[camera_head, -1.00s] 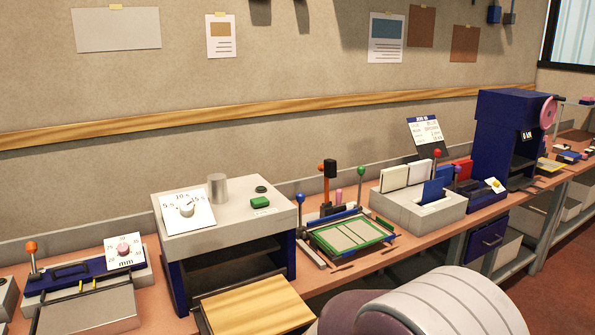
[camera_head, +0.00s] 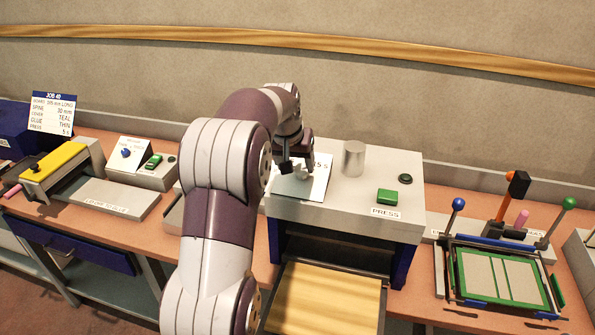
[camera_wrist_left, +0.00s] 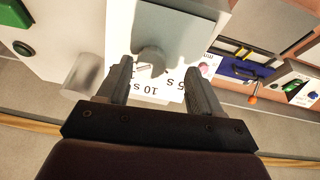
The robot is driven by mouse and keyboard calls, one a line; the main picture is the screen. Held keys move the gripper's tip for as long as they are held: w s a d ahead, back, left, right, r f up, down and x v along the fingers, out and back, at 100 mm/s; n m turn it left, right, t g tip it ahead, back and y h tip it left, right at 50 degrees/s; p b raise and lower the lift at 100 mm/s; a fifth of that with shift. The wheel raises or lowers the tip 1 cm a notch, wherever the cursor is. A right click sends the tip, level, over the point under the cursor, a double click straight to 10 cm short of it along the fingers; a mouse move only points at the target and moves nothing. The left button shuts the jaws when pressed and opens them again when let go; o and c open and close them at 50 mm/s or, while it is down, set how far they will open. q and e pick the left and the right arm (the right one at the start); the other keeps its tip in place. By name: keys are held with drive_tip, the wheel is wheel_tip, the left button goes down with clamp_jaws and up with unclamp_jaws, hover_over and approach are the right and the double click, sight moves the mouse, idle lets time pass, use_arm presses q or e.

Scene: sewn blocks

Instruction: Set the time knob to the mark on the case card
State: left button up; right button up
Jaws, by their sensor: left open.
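The time knob (camera_wrist_left: 150,62) is a grey round knob on a white dial plate (camera_head: 310,184) on top of the press (camera_head: 340,210). In the left wrist view "10 s" and part of another "5 s" label show on the plate. My left gripper (camera_wrist_left: 158,78) is open, its fingers to either side of the knob in that view; I cannot tell whether they touch it. In the head view my left gripper (camera_head: 294,168) covers most of the knob, so its pointer setting is unclear. The case card (camera_head: 53,113), headed JOB 40, stands far left; its last line reads PRESS 5 s.
A metal cylinder (camera_head: 354,158) and a green button (camera_head: 387,197) stand on the press top, right of the dial. A framed green jig (camera_head: 500,276) with upright levers is at right. A yellow-topped glue unit (camera_head: 54,162) is at left. A wooden board (camera_head: 325,300) lies in front.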

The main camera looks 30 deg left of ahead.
sight(304, 169)
use_arm(q)
drive_tip(key=shift+w+d+f, duration=0.2)
drive_tip(key=shift+w+f, duration=0.2)
drive_tip(key=shift+f, duration=0.05)
drive_tip(key=shift+w+d+f, duration=0.15)
drive_tip(key=shift+w+f, duration=0.25)
drive_tip(key=shift+f, duration=0.05)
drive_tip(key=shift+w+d+f, duration=0.2)
drive_tip(key=shift+d, duration=0.05)
drive_tip(key=shift+s+a, duration=0.15)
drive_tip(key=shift+s, duration=0.05)
drive_tip(key=shift+s+a, duration=0.1)
drive_tip(key=shift+a, duration=0.1)
drive_tip(key=shift+c, duration=1.2)
drive_tip(key=c, duration=0.5)
drive_tip(key=shift+d, duration=0.2)
drive_tip(key=c, duration=0.3)
use_arm(e)
drive_tip(key=shift+w+d+r, duration=0.2)
drive_tip(key=shift+d+r, duration=0.1)
drive_tip(key=shift+d, duration=0.1)
use_arm(q)
drive_tip(key=shift+a, duration=0.1)
